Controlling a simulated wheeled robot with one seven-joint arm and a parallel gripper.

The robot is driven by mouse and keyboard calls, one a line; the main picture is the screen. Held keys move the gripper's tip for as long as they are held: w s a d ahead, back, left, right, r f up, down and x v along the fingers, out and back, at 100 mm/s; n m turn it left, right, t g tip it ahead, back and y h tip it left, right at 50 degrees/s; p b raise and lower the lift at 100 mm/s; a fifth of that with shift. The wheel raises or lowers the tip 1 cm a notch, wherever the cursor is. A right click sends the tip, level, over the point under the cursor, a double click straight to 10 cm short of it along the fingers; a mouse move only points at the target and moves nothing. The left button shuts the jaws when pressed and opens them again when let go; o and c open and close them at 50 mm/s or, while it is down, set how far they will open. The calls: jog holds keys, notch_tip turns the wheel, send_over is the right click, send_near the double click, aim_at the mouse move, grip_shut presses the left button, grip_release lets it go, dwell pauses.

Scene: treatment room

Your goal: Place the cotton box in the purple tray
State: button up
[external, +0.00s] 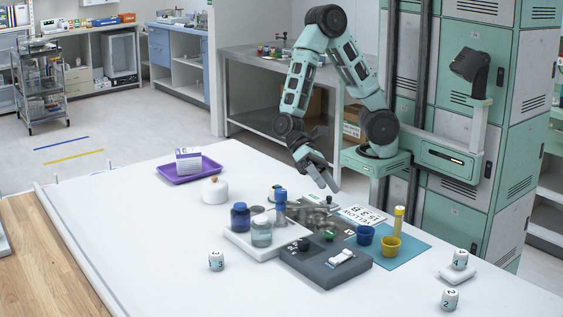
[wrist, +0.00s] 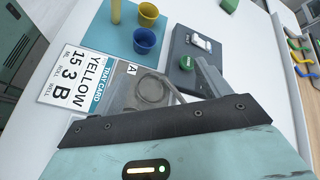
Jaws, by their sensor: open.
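The white and purple cotton box (external: 187,154) stands upright in the purple tray (external: 207,173) at the back left of the white table in the external view. It appears to rest inside the tray's rim. My gripper (external: 327,184) is open and empty, well to the right of the box and tray, pointing down above the far side of the table. In the wrist view my gripper (wrist: 168,82) shows its fingers apart with no box between them. The box and purple tray are not in the wrist view.
Below my gripper are a YELLOW 15 3 B card (wrist: 85,75), a dark grey block (external: 325,264) and blue and yellow cups (external: 390,247) on a teal mat. A white round pot (external: 215,190) stands near the purple tray.

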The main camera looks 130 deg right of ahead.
jog(key=s+a+n+h, duration=0.3)
jog(key=s+n+h, duration=0.2)
jog(key=s+n, duration=0.3)
jog(key=s+a+r+n+h, duration=0.1)
jog(key=s+a+n+h, duration=0.2)
jog(key=s+n, duration=0.6)
jog(key=n+h, duration=0.1)
jog(key=h, duration=0.1)
jog(key=shift+a+r+n+h, duration=0.25)
jog(key=shift+a+n+h, duration=0.05)
jog(key=shift+n+h, duration=0.1)
notch_tip(320, 180, up, 5)
jog(key=p, duration=0.4)
jog(key=shift+f+p, duration=0.15)
jog(key=shift+p, duration=0.2)
